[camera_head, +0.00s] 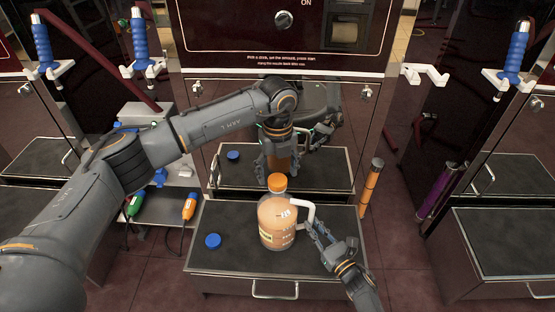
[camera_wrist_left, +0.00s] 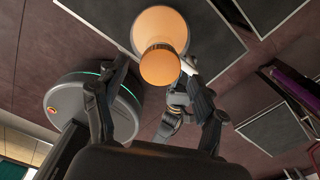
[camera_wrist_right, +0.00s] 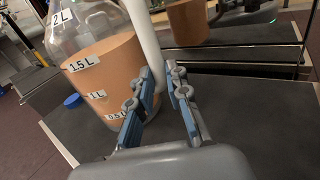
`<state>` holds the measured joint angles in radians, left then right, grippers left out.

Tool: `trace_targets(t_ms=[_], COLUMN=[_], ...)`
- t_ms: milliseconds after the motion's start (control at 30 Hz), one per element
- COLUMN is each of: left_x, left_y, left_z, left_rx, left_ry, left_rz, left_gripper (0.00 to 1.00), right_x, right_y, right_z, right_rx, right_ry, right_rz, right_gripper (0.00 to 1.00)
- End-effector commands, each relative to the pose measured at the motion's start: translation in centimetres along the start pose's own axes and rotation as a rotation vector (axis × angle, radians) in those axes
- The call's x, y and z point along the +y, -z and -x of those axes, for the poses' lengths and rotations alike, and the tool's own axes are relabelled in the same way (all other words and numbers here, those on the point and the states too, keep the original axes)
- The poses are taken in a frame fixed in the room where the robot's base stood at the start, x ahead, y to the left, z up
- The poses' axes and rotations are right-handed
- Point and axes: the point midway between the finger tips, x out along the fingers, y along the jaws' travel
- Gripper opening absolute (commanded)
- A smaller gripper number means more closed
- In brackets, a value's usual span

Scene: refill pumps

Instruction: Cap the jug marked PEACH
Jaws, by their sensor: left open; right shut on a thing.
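The jug (camera_head: 280,228) stands on the dark counter, filled with peach-coloured liquid. Its volume tags show in the right wrist view (camera_wrist_right: 105,65); the writing on its yellowish label is too small to read. An orange cap (camera_head: 277,182) sits on the jug's mouth and shows from above in the left wrist view (camera_wrist_left: 160,65). I cannot tell how tightly it is seated. My left gripper (camera_head: 279,168) is open, just above and behind the cap, apart from it. My right gripper (camera_head: 318,232) is shut on the jug's white handle (camera_wrist_right: 146,45).
A blue cap (camera_head: 213,240) lies on the counter (camera_head: 235,255) left of the jug. A mirror-like cabinet front stands close behind and reflects the jug. Green and orange nozzle-like tools (camera_head: 189,206) are at the left. The counter's front left is clear.

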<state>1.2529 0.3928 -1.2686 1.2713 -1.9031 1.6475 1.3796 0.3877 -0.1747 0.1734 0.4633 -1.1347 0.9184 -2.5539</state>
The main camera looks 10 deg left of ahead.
Motion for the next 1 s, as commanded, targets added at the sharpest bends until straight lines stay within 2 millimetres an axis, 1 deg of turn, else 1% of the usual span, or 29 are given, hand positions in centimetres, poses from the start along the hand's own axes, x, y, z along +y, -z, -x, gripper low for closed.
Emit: trace_targets(t_ms=[33, 200, 500, 567, 600, 667, 700, 767, 800, 933, 1000], left_x=[0.0, 0.0, 0.0, 0.0, 0.0, 0.0, 0.0, 0.0, 0.0, 0.0, 0.0], left_y=[0.0, 0.0, 0.0, 0.0, 0.0, 0.0, 0.0, 0.0, 0.0, 0.0, 0.0], left_z=[-0.7, -1.8, -1.9, -1.9, -1.9, -1.9, -1.9, -1.9, -1.9, -1.9, -1.9], left_rx=[0.001, 0.0, -0.001, -0.001, -0.001, -0.001, -0.001, -0.001, -0.001, 0.0, -0.001], left_ry=[-0.002, 0.0, 0.0, 0.0, 0.0, 0.0, 0.0, 0.0, 0.0, 0.0, 0.0], left_rz=[0.001, 0.0, 0.0, 0.0, 0.0, 0.0, 0.0, 0.0, 0.0, -0.003, -0.031], left_gripper=[0.7, 0.7, 0.7, 0.58, 0.5, 0.37, 0.29, 0.17, 0.09, 0.08, 0.08], right_x=[0.1, 0.1, 0.1, 0.1, 0.1, 0.1, 0.1, 0.1, 0.1, 0.1, 0.1], right_y=[0.4, 0.4, 0.4, 0.4, 0.4, 0.4, 0.4, 0.4, 0.4, 0.4, 0.4], right_z=[0.2, 0.2, 0.2, 0.2, 0.2, 0.2, 0.2, 0.2, 0.2, 0.2, 0.2], right_rx=[0.009, 0.009, 0.009, 0.009, 0.009, 0.009, 0.009, 0.009, 0.009, 0.009, 0.009], right_ry=[0.0, 0.0, 0.0, 0.0, 0.0, 0.0, 0.0, 0.0, 0.0, 0.0, 0.0], right_rz=[-0.001, -0.001, -0.001, -0.001, -0.001, -0.001, -0.001, -0.001, -0.001, -0.001, -0.001], right_gripper=[0.0, 0.0, 0.0, 0.0, 0.0, 0.0, 0.0, 0.0, 0.0, 0.0, 0.0])
